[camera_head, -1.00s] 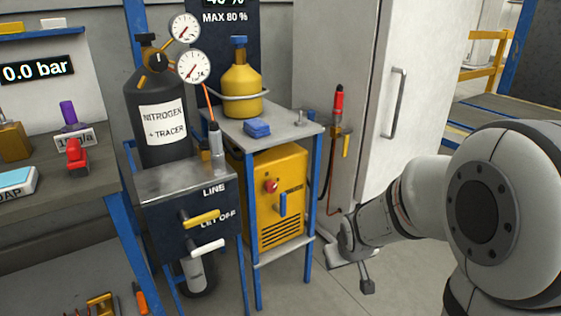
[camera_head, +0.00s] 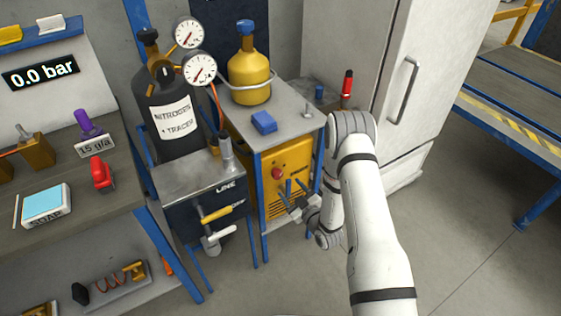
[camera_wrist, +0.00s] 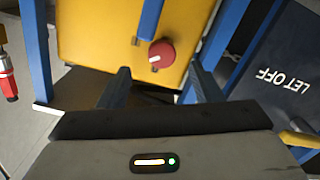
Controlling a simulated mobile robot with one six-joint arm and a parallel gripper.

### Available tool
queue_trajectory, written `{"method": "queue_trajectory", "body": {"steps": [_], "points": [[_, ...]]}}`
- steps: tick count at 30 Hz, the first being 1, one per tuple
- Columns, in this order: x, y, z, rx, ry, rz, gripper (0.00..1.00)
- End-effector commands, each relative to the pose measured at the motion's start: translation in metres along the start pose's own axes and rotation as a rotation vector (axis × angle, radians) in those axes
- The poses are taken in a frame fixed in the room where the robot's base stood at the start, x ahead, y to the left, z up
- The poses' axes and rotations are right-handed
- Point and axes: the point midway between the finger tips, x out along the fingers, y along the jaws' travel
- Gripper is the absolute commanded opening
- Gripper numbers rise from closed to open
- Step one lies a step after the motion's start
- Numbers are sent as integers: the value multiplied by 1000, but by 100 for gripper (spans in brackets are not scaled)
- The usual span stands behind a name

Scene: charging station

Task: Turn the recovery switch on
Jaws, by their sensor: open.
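The yellow recovery machine (camera_head: 285,160) stands under a small grey table with blue legs. A round red knob (camera_head: 278,173) with a pale mark is on its front; it shows closer in the wrist view (camera_wrist: 161,54). A blue handle (camera_wrist: 150,20) is beside the knob on the same face. I cannot read a label for the switch. My gripper (camera_head: 294,193) is in front of the machine's face. In the wrist view my gripper (camera_wrist: 158,66) is open and empty, with the red knob seen between and beyond its fingertips. I see no contact.
A dark "LET OFF" panel (camera_wrist: 285,75) and a yellow handle (camera_head: 222,213) are close beside the machine. Blue table legs (camera_wrist: 36,50) flank its face. A yellow bottle (camera_head: 249,78) and blue block (camera_head: 264,122) stand on the table. Floor (camera_head: 455,220) at right is clear.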

Motion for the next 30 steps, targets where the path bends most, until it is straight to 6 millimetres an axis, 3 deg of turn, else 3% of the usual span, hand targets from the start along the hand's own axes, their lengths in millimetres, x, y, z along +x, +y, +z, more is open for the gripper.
{"method": "queue_trajectory", "body": {"steps": [6, 15, 21, 30], "points": [[-1, -6, -5, 3, 55, 10, 59], [46, -5, -8, 2, 57, 10, 59], [66, -5, -8, 4, 54, 11, 59], [71, -5, -8, 4, 53, 11, 59]]}}
